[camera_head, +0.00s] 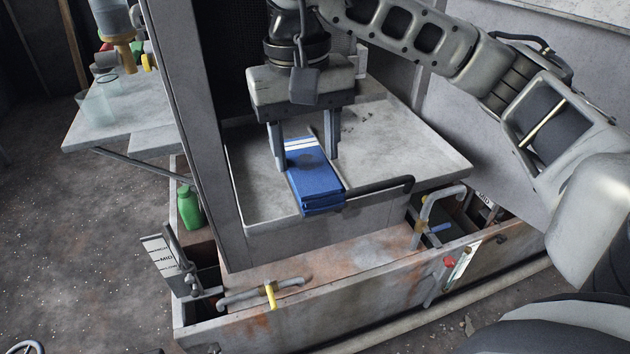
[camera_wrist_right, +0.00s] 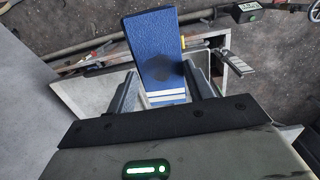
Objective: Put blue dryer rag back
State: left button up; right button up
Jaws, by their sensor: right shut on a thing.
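The blue rag (camera_head: 316,182) is a folded blue cloth with white stripes near one end and a dark round patch. My right gripper (camera_head: 307,160) is shut on it, one finger on each long side near the striped end. The rag's far end points toward the front edge of the grey metal tray (camera_head: 400,150). I cannot tell whether the rag touches the tray or hangs just above it. In the right wrist view the rag (camera_wrist_right: 157,45) sticks out between the two fingers of my right gripper (camera_wrist_right: 163,78). My left gripper is not in view.
A dark handle bar (camera_head: 380,187) runs along the tray's front edge. Below is a rusty trough (camera_head: 340,270) with pipes and a yellow-handled valve (camera_head: 270,292). A green bottle (camera_head: 190,207) stands at the left. A side shelf (camera_head: 110,135) holds clear cups. A grey post (camera_head: 195,120) rises left of the tray.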

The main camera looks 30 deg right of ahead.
jog(key=shift+w+d+f, duration=0.1)
jog(key=shift+w+d, duration=0.05)
jog(key=shift+w, duration=0.2)
jog(key=w+d+f, duration=0.2)
jog(key=w+f, duration=0.1)
jog(key=w+d+f, duration=0.2)
jog(key=w+d, duration=0.1)
jog(key=w+d+f+p, duration=0.1)
jog(key=w+d+f, duration=0.1)
jog(key=w+f, duration=0.1)
jog(key=shift+w+d+f, duration=0.25)
jog(key=shift+d+f, duration=0.1)
jog(key=shift+d, duration=0.05)
jog(key=shift+w+d+f, duration=0.2)
jog(key=shift+f, duration=0.1)
notch_tip(320, 180, down, 3)
jog(key=shift+w+d+f+p, duration=0.1)
jog(key=shift+p, duration=0.55)
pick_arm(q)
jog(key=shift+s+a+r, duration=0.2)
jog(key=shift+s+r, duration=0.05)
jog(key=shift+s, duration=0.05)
pick_arm(e)
jog(key=shift+f, duration=0.1)
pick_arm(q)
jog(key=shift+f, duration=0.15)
pick_arm(e)
jog(key=shift+f, duration=0.1)
